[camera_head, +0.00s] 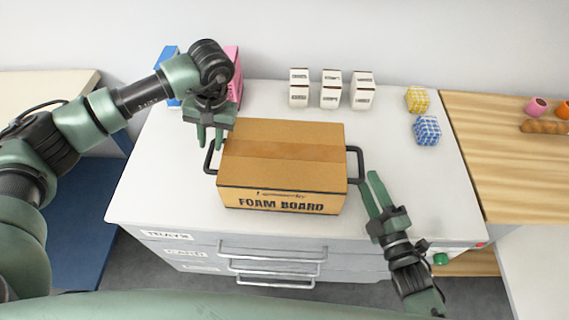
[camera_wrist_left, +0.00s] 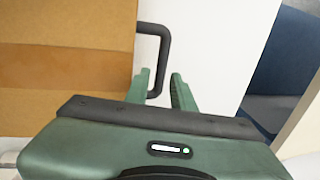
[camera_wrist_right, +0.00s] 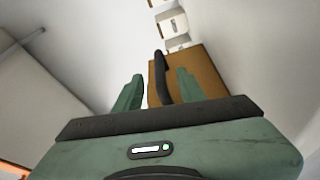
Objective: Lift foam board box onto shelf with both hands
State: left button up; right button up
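The foam board box (camera_head: 282,165) is a brown cardboard box with tape along its top and a black handle on each side. It sits on the white cabinet top (camera_head: 165,190). My left gripper (camera_head: 211,142) is open at the left handle (camera_head: 210,160); in the left wrist view the handle (camera_wrist_left: 164,50) runs between the parted fingers (camera_wrist_left: 162,88). My right gripper (camera_head: 372,185) is beside the right handle (camera_head: 359,165). In the right wrist view its fingers (camera_wrist_right: 158,88) are apart, with the handle (camera_wrist_right: 160,72) seen between them. I cannot make out a shelf.
Small white boxes (camera_head: 330,89) stand behind the box. A yellow checked cube (camera_head: 417,99) and a blue checked cube (camera_head: 427,130) are at the back right. Blue and pink items (camera_head: 234,65) stand behind my left arm. A wooden counter (camera_head: 500,150) adjoins on the right.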

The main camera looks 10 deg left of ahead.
aim_at(210, 151)
pick_arm(q)
jog(key=x, duration=0.6)
pick_arm(e)
jog(key=x, duration=0.6)
pick_arm(q)
jog(key=shift+r, duration=0.1)
pick_arm(e)
jog(key=shift+s, duration=0.1)
pick_arm(q)
jog(key=c, duration=0.4)
pick_arm(e)
jog(key=c, duration=0.4)
pick_arm(q)
grip_shut()
pick_arm(e)
grip_shut()
